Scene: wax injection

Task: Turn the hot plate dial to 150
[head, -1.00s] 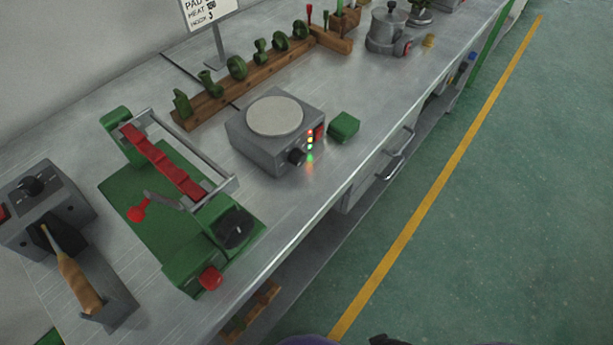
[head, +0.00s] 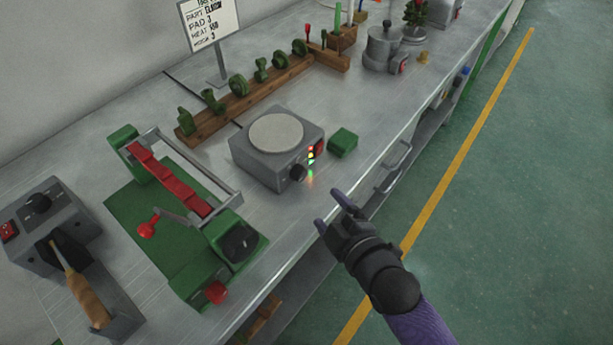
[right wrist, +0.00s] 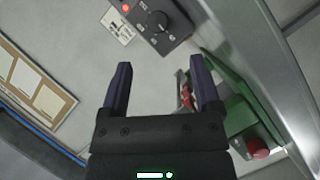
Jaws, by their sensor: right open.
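The hot plate (head: 254,160) is a grey box with a round pale top on the metal bench in the head view. Its black dial (head: 298,172) is on the front face beside small lit red, yellow and green lights. The dial's setting is too small to read. My right gripper (head: 329,209) is open and empty, in front of the bench edge, below and right of the dial and apart from it. Its two fingers also show in the right wrist view (right wrist: 161,85) with nothing between them. My left gripper is out of view.
A green block (head: 343,142) sits right of the hot plate. A green clamp fixture (head: 180,235) with a red bar stands at left. A drawer handle (head: 393,168) juts from the bench front. A sign (head: 209,22) stands behind. The floor at right is clear.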

